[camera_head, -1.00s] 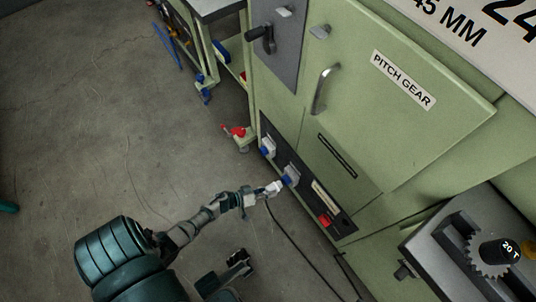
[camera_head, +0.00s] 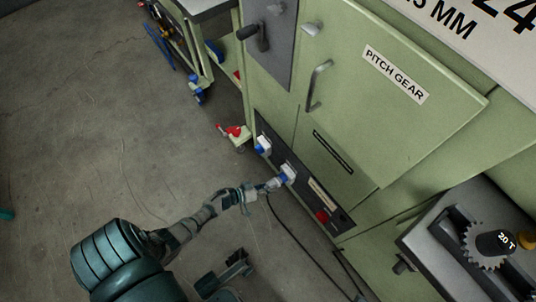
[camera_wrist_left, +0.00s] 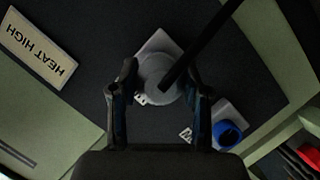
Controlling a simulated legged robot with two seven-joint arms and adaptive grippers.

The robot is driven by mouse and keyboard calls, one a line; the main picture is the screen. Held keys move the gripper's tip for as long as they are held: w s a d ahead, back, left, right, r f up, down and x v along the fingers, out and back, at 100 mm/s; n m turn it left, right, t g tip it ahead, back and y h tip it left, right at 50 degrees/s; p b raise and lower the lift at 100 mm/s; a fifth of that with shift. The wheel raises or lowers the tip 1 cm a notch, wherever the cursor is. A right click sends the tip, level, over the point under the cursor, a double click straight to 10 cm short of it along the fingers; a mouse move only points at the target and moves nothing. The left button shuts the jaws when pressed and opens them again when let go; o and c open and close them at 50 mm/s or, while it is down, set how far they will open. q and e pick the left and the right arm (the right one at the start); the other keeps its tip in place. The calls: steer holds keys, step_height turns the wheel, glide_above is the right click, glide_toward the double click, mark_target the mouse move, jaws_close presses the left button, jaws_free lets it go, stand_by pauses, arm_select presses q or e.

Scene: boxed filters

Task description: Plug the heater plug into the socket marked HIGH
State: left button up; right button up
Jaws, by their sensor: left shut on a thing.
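My left gripper (camera_head: 268,186) reaches the low dark panel of the green machine. It is shut on the heater plug (camera_wrist_left: 160,76), a pale grey round body with a black cable, seen between the fingers (camera_wrist_left: 160,88) in the left wrist view.
A red switch (camera_head: 322,216) is on the panel. The cable (camera_head: 298,241) trails down to the floor. A geared block (camera_head: 455,235) stands at the right. The grey floor at left is mostly clear.

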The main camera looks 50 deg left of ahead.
arm_select(q)
steer(key=shift+w, duration=0.8)
steer(key=o, duration=1.3)
steer(key=v, duration=1.2)
